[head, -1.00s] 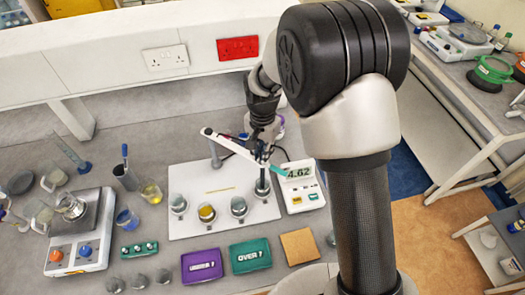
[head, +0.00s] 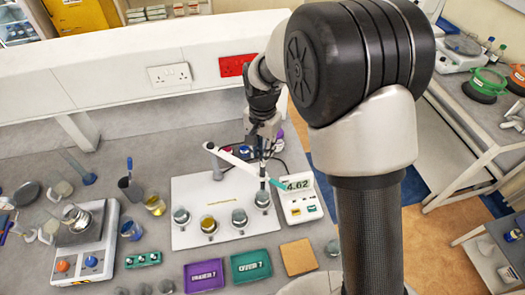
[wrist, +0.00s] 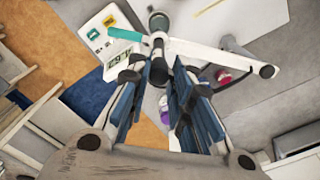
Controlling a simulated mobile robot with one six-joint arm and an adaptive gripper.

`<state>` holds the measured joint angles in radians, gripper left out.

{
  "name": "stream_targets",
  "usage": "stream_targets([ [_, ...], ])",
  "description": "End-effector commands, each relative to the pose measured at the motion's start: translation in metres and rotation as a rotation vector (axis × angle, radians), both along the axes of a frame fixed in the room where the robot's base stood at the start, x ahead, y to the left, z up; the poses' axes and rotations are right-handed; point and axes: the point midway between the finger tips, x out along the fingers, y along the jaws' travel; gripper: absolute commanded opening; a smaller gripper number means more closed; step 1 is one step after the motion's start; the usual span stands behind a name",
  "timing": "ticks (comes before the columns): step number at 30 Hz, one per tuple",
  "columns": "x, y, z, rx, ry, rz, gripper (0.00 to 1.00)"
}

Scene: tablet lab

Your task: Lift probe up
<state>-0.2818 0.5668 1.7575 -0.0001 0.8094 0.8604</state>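The probe (head: 262,172) hangs upright from a white swing arm (head: 232,158) with a teal end. Its lower end reaches the rightmost of several lidded glass jars (head: 262,199); whether it dips inside is too small to tell. My gripper (head: 263,148) points down above the probe in the head view. In the wrist view my gripper (wrist: 158,66) has its blue-sided fingers spread apart. The dark top of the probe (wrist: 159,68) shows between them, with gaps at both sides. The white arm (wrist: 215,54) crosses just beyond the fingertips.
A meter (head: 302,203) reading 4.62 stands right of the jar. The jars stand on a white board (head: 185,237). Purple (head: 204,276) and teal trays (head: 251,265) and a tan pad (head: 299,257) lie in front. A balance (head: 82,262) and beakers stand left.

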Motion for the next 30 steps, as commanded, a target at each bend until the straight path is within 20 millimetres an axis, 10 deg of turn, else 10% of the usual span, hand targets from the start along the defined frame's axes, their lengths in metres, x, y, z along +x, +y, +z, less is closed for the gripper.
stream_targets([
  [17, -0.002, 0.0, 0.0, -0.002, 0.006, 0.0, 0.37],
  [30, -0.001, 0.0, 0.081, 0.0, 0.001, 0.0, 0.37],
])
